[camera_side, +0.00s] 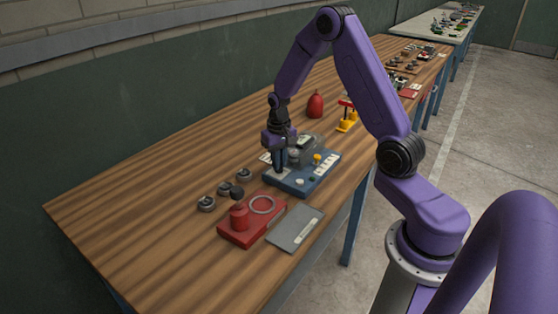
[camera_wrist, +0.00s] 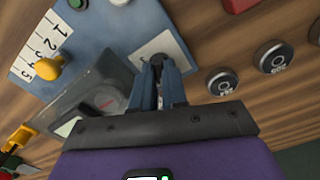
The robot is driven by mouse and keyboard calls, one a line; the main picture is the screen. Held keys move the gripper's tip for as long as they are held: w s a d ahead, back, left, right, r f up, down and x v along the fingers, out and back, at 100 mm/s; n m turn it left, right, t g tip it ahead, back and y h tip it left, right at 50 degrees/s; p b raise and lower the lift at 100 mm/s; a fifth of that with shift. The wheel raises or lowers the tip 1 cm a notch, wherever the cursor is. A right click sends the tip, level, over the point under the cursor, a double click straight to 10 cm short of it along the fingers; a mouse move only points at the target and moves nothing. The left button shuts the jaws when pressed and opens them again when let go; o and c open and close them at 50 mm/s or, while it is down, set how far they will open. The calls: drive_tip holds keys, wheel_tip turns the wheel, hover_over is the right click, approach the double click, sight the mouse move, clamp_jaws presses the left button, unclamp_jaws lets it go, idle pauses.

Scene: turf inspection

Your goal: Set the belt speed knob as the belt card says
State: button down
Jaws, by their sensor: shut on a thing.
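A blue panel (camera_side: 310,178) lies on the wooden table; it also shows in the wrist view (camera_wrist: 100,35). It bears a yellow knob (camera_wrist: 47,68) beside a white strip (camera_wrist: 42,43) numbered 1 to 5; the knob is near the 4 and 5 end. My gripper (camera_wrist: 160,80) points down over a light square plate (camera_wrist: 172,42) at the panel's left end in the side view (camera_side: 277,168). Its fingers are shut on a small dark part at that plate, mostly hidden between them. I cannot tell which part is the belt speed knob, and no belt card can be read.
A grey gauge housing (camera_wrist: 103,97) sits close beside the fingers. Several dark round weights (camera_side: 206,203) lie left of the panel. A red base (camera_side: 238,233) with a red post and a grey plate (camera_side: 295,228) are in front. A red bulb-shaped object (camera_side: 315,104) stands behind.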

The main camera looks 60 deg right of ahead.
drive_tip(key=m, duration=1.2)
drive_tip(key=shift+m, duration=0.4)
idle(0.3)
drive_tip(key=c, duration=1.2)
unclamp_jaws()
drive_tip(key=shift+o, duration=0.2)
drive_tip(key=shift+r, duration=0.1)
wheel_tip(320, 180, up, 17)
drive_tip(key=shift+r, duration=0.15)
drive_tip(key=shift+a, duration=0.1)
